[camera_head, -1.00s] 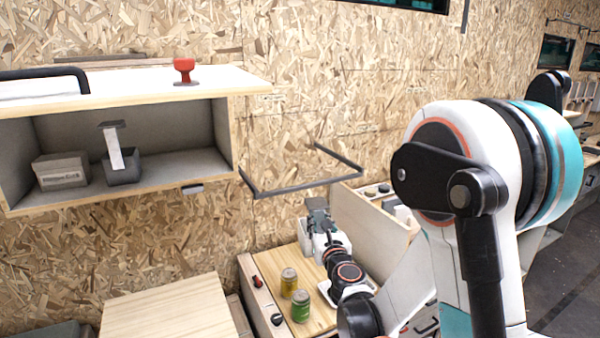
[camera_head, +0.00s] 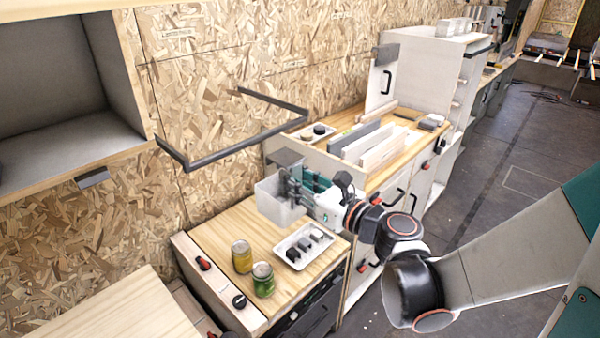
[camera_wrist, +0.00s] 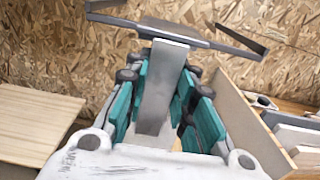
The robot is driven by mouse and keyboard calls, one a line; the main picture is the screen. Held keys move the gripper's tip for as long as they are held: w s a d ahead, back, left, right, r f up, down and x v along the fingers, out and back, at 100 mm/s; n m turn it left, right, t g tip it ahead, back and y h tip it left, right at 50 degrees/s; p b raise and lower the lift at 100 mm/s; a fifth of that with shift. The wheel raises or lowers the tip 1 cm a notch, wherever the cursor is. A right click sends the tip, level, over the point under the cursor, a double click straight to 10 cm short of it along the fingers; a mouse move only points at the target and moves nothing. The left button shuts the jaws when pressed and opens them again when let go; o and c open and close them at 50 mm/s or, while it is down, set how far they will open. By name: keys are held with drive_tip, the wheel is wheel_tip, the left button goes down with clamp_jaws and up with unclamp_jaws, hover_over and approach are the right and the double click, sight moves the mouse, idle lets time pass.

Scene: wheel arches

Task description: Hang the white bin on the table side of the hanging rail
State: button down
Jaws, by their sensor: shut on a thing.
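The white bin (camera_head: 276,205) is an open box with a flat grey hook strip (camera_head: 285,157) rising above it. My gripper (camera_head: 293,185) is shut on the strip and holds the bin upright above the worktop. In the wrist view the strip (camera_wrist: 163,88) stands between the teal-padded fingers of my gripper (camera_wrist: 165,112). The hanging rail (camera_head: 235,144) is a dark U-shaped bar on the chipboard wall. In the head view the bin appears below and right of the rail's front bar. The rail also shows in the wrist view (camera_wrist: 236,36), behind the strip's top; contact cannot be told.
An open shelf box (camera_head: 80,140) is left of the rail. A workbench with upright boards (camera_head: 385,149) stands right.

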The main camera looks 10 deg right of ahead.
drive_tip(key=shift+w+a, duration=0.1)
drive_tip(key=f+b+x, duration=0.1)
drive_tip(key=f+x, duration=0.1)
drive_tip(key=x, duration=1.3)
drive_tip(key=shift+w+a, duration=0.2)
idle(0.9)
drive_tip(key=shift+f, duration=0.1)
drive_tip(key=c, duration=1.3)
unclamp_jaws()
